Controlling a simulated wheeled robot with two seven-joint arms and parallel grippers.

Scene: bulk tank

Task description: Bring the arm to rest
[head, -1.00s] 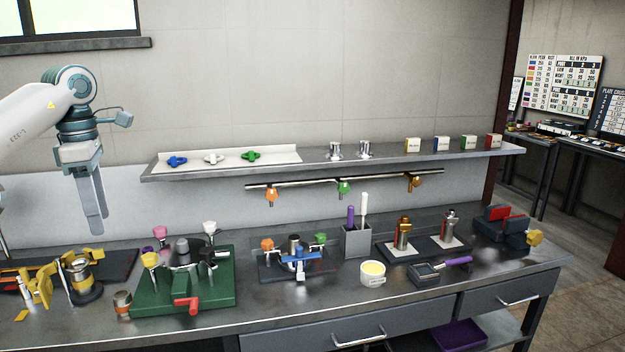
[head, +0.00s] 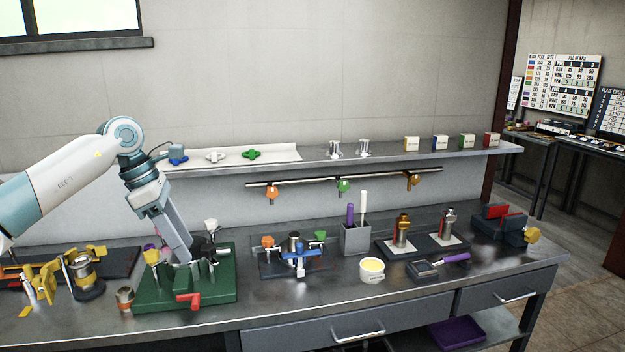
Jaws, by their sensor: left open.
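My left arm comes in from the left in the head view, and its gripper (head: 187,256) points down and slightly right. The gripper is open, with nothing seen between its fingers. It overlaps the back part of the green fixture (head: 216,287) on the bench and hides some of its middle; I cannot tell whether it touches it. The fixture has a red handle (head: 188,299) in front, a yellow knob (head: 152,257) at left and a white knob (head: 211,225) at the back. A pink knob is mostly hidden behind the gripper. My right gripper is not in view.
A small fixture with a blue handle (head: 299,254) stands right of the green one. A shelf (head: 330,162) with valves and boxes runs above. The bench's front right is mostly clear.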

